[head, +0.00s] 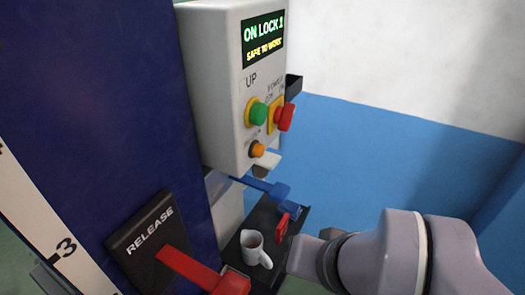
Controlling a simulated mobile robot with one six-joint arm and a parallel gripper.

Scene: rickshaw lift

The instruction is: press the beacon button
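A pale control box (222,85) is fixed to the dark blue column. An orange button (257,149) sits low on its face, below a green button (258,113) marked UP; the small lettering by the orange one is too small to read, so I cannot confirm it is the beacon button. A red knob (286,117) on a yellow plate is to the right. My arm comes in from the lower right, and its narrow end is below and right of the box, apart from the orange button. I cannot make out my gripper's fingers.
A lit screen (263,38) reads ON LOCK and SAFE TO WORK. Below the box, a dark tray (262,219) holds a white mug (253,246). A red lever (190,268) and black RELEASE plate (150,234) are at lower left. A blue-and-white wall stands behind.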

